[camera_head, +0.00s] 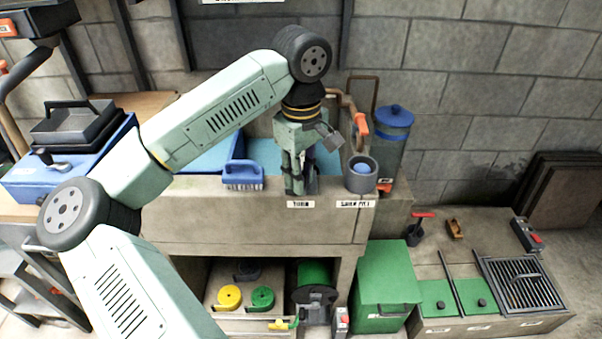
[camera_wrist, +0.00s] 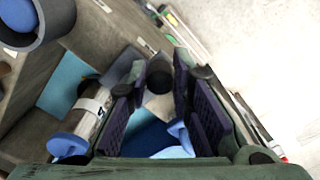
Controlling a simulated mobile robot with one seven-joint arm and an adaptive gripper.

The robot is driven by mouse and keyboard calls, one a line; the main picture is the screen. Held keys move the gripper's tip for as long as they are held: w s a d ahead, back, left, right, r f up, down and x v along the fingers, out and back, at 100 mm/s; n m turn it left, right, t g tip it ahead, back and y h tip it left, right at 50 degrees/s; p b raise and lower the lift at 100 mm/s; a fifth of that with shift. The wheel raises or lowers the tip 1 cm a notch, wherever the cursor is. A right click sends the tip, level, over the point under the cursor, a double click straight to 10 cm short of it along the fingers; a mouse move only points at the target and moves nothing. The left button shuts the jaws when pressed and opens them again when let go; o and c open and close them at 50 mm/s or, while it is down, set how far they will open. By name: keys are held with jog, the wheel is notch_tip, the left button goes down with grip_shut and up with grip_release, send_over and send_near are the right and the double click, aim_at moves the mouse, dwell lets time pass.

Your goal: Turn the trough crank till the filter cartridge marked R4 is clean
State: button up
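The trough (camera_head: 255,215) is a grey stone basin with blue water, a "TURN" label on its front edge. My gripper (camera_head: 299,178) points down at that edge above the label. In the wrist view a dark round knob, seemingly the crank's grip (camera_wrist: 160,75), stands between the fingertips of my gripper (camera_wrist: 161,82). The fingers are spread, and I see no clear contact with it. A pale cylinder with a blue end, seemingly the filter cartridge (camera_wrist: 92,112), lies left of the fingers. Its marking and dirt are not readable. My arm hides most of the crank in the head view.
A blue brush (camera_head: 243,175) lies on the trough's front edge, left of my gripper. A grey cup with a blue ball (camera_head: 360,175) stands close to the right. A blue-lidded canister (camera_head: 391,140) is behind it. A green box (camera_head: 385,285) stands below right.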

grip_shut()
jog(key=d+n+b, duration=0.1)
jog(key=n, duration=0.2)
jog(key=w+d+n+b, duration=0.1)
jog(key=n+b, duration=0.1)
jog(key=n, duration=0.1)
jog(key=d+n+b, duration=0.1)
jog(key=n, duration=0.2)
jog(key=shift+w+d+b, duration=0.2)
jog(key=shift+w+b, duration=0.05)
jog(key=shift+b, duration=0.15)
jog(key=n, duration=0.1)
jog(key=w+n, duration=0.1)
jog(key=n, duration=0.1)
jog(key=d+n, duration=0.1)
jog(key=shift+w+n+b, duration=0.3)
jog(key=shift+w+d+n, duration=0.1)
jog(key=shift+w+n, duration=0.35)
jog(key=shift+n, duration=0.6)
jog(key=shift+w+d+n, duration=0.1)
jog(key=shift+w+n, duration=0.3)
jog(key=shift+n, duration=0.65)
jog(key=o, duration=0.6)
grip_release()
jog(key=shift+c, duration=0.2)
